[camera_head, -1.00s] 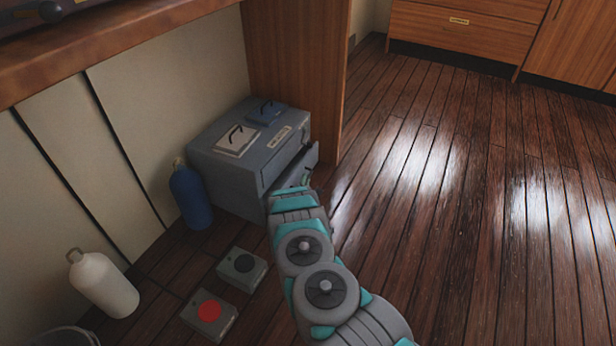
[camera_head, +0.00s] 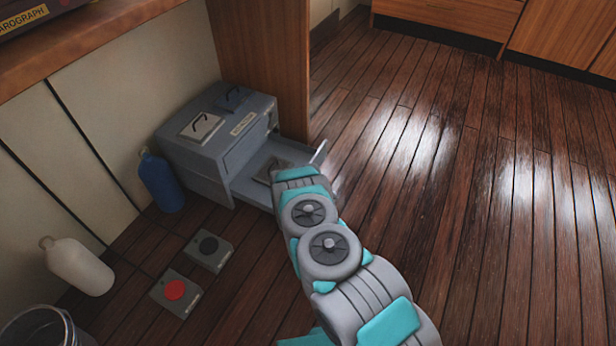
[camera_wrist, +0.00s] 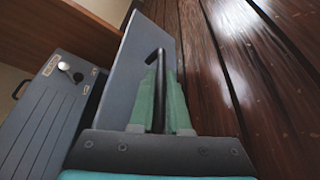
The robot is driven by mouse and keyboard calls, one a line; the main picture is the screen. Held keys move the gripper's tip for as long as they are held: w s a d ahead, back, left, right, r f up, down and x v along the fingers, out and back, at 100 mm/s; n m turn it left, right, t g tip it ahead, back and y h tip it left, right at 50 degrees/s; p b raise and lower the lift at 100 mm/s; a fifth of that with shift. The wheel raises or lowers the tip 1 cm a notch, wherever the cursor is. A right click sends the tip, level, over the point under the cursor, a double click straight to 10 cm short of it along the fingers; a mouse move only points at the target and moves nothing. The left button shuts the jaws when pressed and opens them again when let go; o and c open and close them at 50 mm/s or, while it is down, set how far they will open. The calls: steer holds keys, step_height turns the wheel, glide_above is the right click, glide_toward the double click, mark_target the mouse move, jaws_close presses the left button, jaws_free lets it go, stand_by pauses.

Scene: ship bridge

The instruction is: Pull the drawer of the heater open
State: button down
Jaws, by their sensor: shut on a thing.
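The grey heater (camera_head: 215,140) stands on the floor against the wall in the head view. Its lower drawer (camera_head: 250,183) is pulled well out toward the right, and a dark flat item (camera_head: 272,171) lies inside it. In the wrist view the drawer front (camera_wrist: 130,80) is a grey panel with a dark bar handle (camera_wrist: 158,95). My gripper (camera_wrist: 161,90) is shut on this handle, with a green finger on either side. In the head view my arm hides the fingers and the handle.
A blue bottle (camera_head: 162,183) stands left of the heater. A white bottle (camera_head: 77,266), a black-button box (camera_head: 208,250), a red-button box (camera_head: 176,292) and a bucket (camera_head: 42,328) are on the floor nearer. A wooden panel (camera_head: 262,65) borders the heater. The floor at right is clear.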

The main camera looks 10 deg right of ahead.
steer(key=shift+s+d, duration=0.15)
steer(key=shift+d, duration=0.05)
steer(key=c, duration=0.9)
jaws_free()
steer(key=shift+v, duration=3.85)
